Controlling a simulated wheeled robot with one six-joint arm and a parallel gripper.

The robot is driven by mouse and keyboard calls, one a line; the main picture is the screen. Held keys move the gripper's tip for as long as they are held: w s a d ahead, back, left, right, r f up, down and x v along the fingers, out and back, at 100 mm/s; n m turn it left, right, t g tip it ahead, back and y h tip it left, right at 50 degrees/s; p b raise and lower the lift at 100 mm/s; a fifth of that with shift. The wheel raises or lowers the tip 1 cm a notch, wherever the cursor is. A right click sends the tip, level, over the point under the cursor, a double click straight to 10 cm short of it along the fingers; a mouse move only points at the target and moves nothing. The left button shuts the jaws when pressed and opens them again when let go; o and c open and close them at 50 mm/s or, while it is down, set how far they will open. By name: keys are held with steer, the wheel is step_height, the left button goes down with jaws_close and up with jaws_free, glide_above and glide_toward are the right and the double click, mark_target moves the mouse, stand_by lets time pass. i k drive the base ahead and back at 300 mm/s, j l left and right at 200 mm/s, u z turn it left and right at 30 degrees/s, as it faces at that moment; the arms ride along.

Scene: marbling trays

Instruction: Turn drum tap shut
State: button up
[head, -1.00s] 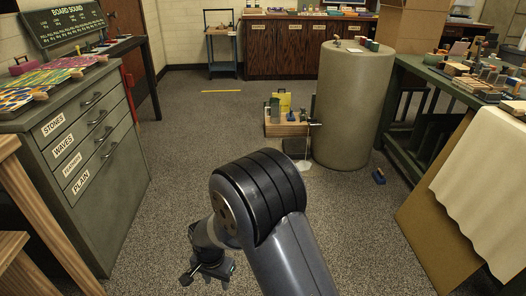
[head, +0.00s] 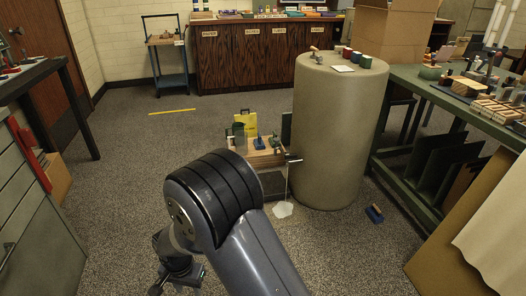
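The drum (head: 338,140) is a tall tan cylinder standing on the carpet right of centre. Its tap (head: 293,158) is a small dark fitting low on the drum's left side. A thin pale stream (head: 287,184) runs down from the tap to a whitish puddle (head: 283,210) on the floor. The tap's handle is too small to read clearly. My gripper (head: 174,285) is at the bottom left, pointing down, well apart from the tap and partly cut off by the frame edge. I cannot tell its finger gap.
A low wooden box (head: 260,158) with bottles and a yellow container (head: 246,122) stands just left of the tap. A blue brush (head: 374,214) lies right of the drum. A green bench (head: 440,105) is at the right, grey drawers (head: 22,215) at the left.

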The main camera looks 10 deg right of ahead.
mark_target(291, 156)
steer(key=i+j+z, duration=0.1)
steer(key=i+z, duration=0.35)
steer(key=i+j+z, duration=0.3)
steer(key=i+z, duration=0.15)
steer(key=i+j+z, duration=1)
steer(key=j+z, duration=0.35)
steer(key=j, duration=0.2)
